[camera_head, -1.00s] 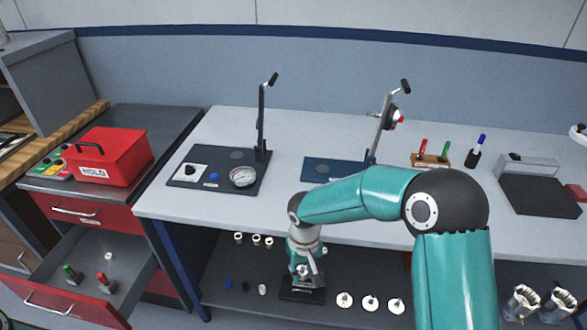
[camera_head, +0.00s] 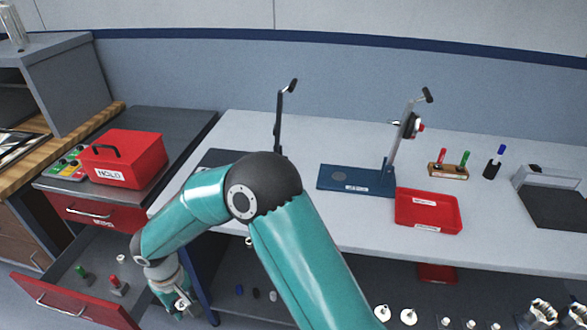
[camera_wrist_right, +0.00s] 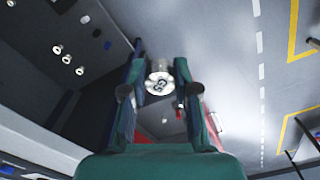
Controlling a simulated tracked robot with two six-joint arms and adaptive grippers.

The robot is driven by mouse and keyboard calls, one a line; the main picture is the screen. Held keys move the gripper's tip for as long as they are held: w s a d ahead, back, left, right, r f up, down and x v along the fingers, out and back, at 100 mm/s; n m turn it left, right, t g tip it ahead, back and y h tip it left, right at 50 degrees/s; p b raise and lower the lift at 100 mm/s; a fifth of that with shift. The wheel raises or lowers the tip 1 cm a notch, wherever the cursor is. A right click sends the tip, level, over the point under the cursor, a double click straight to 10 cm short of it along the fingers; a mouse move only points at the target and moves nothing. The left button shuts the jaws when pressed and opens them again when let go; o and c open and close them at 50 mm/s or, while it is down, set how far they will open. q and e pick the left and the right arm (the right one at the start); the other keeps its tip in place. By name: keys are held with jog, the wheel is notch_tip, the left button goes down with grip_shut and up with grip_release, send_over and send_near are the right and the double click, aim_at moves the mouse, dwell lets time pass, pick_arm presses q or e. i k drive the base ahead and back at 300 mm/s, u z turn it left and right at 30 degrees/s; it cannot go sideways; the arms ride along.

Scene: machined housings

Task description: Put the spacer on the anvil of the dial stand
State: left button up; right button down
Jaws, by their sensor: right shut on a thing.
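My right gripper (camera_head: 178,304) hangs low between the open drawer and the bench. In the wrist view its fingers (camera_wrist_right: 160,85) are shut on a silvery part (camera_wrist_right: 160,78) with a round, recessed face; I cannot tell whether it is the spacer. A dial stand with a blue base (camera_head: 345,178) stands on the bench, its tilted column carrying a dial. A second stand with a black base (camera_head: 212,158) is partly hidden by my right arm. My left gripper is not in view.
A red tray (camera_head: 428,212) sits right of the blue stand. The open drawer (camera_head: 65,305) holds green and red items and a small pale piece (camera_head: 121,260). The shelf below the bench carries several small parts. A red HOLD box (camera_head: 124,158) stands on the left cabinet.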

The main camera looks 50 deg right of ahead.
aim_at(339, 175)
jog(key=u, duration=0.2)
jog(key=k, duration=0.5)
jog(key=u, duration=0.45)
jog(key=i, duration=1)
jog(key=z, duration=2.35)
